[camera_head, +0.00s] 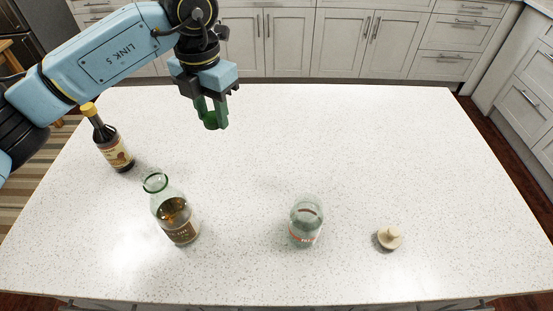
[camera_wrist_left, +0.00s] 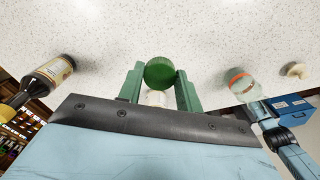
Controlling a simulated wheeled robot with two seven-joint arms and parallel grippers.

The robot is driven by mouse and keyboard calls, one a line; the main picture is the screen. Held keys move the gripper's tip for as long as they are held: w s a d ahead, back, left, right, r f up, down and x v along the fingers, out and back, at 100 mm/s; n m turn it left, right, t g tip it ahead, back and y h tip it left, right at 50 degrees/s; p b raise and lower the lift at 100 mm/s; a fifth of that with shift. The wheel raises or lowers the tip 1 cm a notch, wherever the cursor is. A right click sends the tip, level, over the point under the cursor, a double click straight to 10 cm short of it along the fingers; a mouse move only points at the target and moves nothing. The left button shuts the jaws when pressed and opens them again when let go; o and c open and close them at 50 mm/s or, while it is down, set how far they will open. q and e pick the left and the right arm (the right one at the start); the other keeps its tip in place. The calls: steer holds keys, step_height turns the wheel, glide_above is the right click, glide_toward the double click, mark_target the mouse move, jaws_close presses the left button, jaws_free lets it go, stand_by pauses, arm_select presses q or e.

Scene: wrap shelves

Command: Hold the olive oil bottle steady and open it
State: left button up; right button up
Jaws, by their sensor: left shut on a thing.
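The olive oil bottle (camera_head: 177,222) stands upright on the counter at the left front in the head view. It is clear glass with amber oil low inside and a dark label; its mouth (camera_head: 155,177) is open and bare. My left gripper (camera_head: 211,115) is up behind and right of the bottle, apart from it. Its green fingers are shut on a round green cap (camera_head: 211,121). The cap also shows between the fingertips in the left wrist view (camera_wrist_left: 159,73). My right gripper does not show clearly; only blue parts of an arm show at right in the left wrist view.
A dark sauce bottle (camera_head: 113,146) with a yellow cap stands at the left. An open glass jar (camera_head: 305,224) stands right of the oil bottle, with a pale stopper (camera_head: 389,238) lying further right. The white counter (camera_head: 370,140) is clear behind them.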

arm_select(q)
steer(key=n, duration=0.2)
steer(key=d+f+n, duration=0.1)
steer(key=n, duration=0.1)
steer(key=shift+w+n, duration=0.1)
steer(key=shift+n, duration=0.3)
steer(key=n, duration=0.3)
steer(key=d+f+n, duration=0.1)
steer(key=shift+n, duration=0.3)
steer(key=f+n, duration=0.1)
steer(key=n, duration=0.4)
steer(key=n+b, duration=0.1)
steer(key=n, duration=0.5)
glide_toward(239, 170)
step_height(239, 170, down, 7)
steer(key=shift+r, duration=0.15)
steer(key=o, duration=1.1)
